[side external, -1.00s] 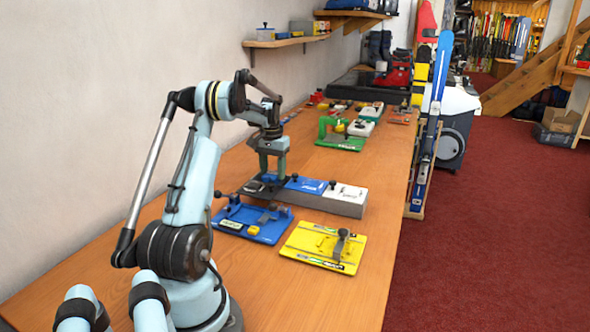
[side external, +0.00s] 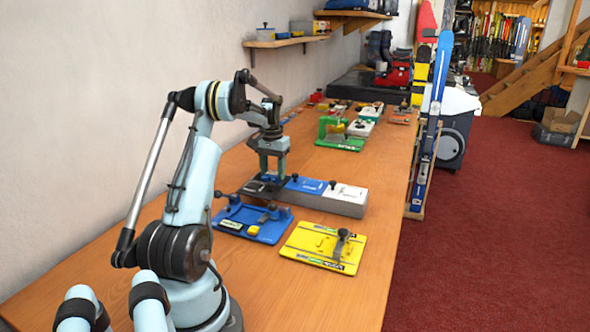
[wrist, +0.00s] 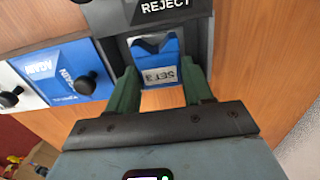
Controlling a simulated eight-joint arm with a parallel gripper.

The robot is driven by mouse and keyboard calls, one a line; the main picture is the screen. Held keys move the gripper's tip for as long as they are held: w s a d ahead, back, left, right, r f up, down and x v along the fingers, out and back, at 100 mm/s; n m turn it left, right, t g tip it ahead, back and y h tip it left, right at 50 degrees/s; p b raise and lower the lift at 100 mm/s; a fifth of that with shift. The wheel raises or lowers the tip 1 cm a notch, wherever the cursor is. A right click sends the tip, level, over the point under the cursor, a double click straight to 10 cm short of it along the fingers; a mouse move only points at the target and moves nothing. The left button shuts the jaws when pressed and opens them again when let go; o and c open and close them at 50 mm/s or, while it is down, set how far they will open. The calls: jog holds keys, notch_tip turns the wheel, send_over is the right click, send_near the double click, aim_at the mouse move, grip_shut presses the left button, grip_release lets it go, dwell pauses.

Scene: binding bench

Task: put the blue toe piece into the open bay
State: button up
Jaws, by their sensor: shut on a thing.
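The blue toe piece (wrist: 155,62), with a notched top and a "SET 3" label, sits between the two green fingers of my gripper (wrist: 160,78) in the wrist view. My gripper is shut on it. Grey walls of the box (wrist: 203,35) frame the piece at the open bay, next to the black "REJECT" lid (wrist: 155,12). I cannot tell how deep the piece sits. In the side view my gripper (side external: 273,175) is low over the left part of the grey box (side external: 340,206); the toe piece is hard to make out there.
The box also carries a blue lid (side external: 307,185) and a white lid (side external: 346,191), each with a black knob. A blue fixture (side external: 250,222) and a yellow fixture (side external: 318,247) lie in front. A green fixture (side external: 340,142) stands farther back. The bench front right is clear.

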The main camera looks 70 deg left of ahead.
jog(key=shift+f, duration=0.6)
jog(key=o, duration=1)
jog(key=shift+o, duration=0.2)
notch_tip(320, 180, up, 12)
jog(key=shift+f, duration=0.25)
dwell(0.7)
dwell(0.5)
